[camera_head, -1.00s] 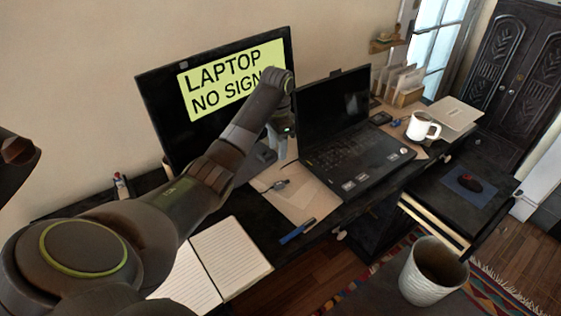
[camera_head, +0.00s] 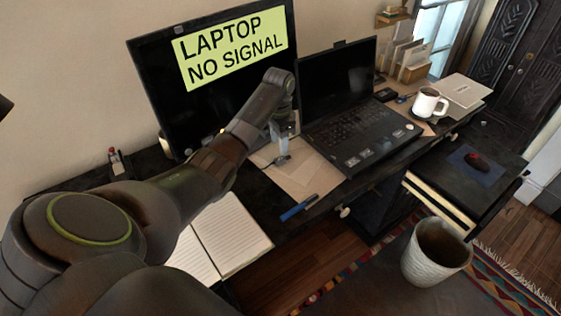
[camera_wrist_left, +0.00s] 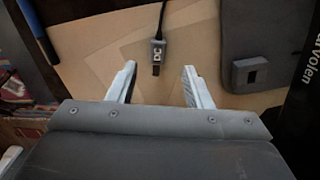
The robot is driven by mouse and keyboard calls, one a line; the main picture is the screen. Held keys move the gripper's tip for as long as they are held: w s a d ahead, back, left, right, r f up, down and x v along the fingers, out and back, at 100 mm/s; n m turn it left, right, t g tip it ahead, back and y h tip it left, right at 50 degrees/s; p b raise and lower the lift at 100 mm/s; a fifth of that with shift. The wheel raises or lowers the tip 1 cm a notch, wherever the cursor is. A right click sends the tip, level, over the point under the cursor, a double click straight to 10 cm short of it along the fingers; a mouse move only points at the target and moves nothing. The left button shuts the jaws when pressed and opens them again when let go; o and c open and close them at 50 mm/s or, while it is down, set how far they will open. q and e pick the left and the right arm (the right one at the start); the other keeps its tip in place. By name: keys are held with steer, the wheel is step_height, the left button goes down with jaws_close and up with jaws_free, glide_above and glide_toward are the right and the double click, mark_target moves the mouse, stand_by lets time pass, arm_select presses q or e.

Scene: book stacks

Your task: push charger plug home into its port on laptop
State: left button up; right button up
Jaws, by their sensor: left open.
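The open laptop (camera_head: 350,132) stands on the desk with a dark screen. The charger plug, a small grey piece marked DC on a black cable, lies on tan paper in the left wrist view (camera_wrist_left: 157,52); part of it shows in the head view (camera_head: 282,159). My left gripper (camera_head: 284,140) points down beside the laptop. Its two pale fingers are open in the wrist view (camera_wrist_left: 159,70), with the plug between and just beyond their tips, not gripped. A grey block with a square opening (camera_wrist_left: 250,74) lies right of the fingers; I cannot tell whether it is the laptop's port. My right gripper is not in view.
A monitor (camera_head: 215,70) reading "LAPTOP NO SIGNAL" stands behind my left arm. A blue pen (camera_head: 298,207) and open notebook (camera_head: 232,235) lie near the front edge.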

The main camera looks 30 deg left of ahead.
mark_target(279, 159)
arm_select(q)
steer(key=shift+f, duration=0.6)
steer(key=f, duration=0.4)
steer(key=shift+s+d+f, duration=0.1)
steer(key=shift+d+f, duration=0.1)
steer(key=shift+f, duration=0.35)
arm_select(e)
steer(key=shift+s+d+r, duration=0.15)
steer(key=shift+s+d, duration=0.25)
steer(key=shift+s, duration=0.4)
arm_select(q)
steer(key=shift+c, duration=0.3)
jaws_close()
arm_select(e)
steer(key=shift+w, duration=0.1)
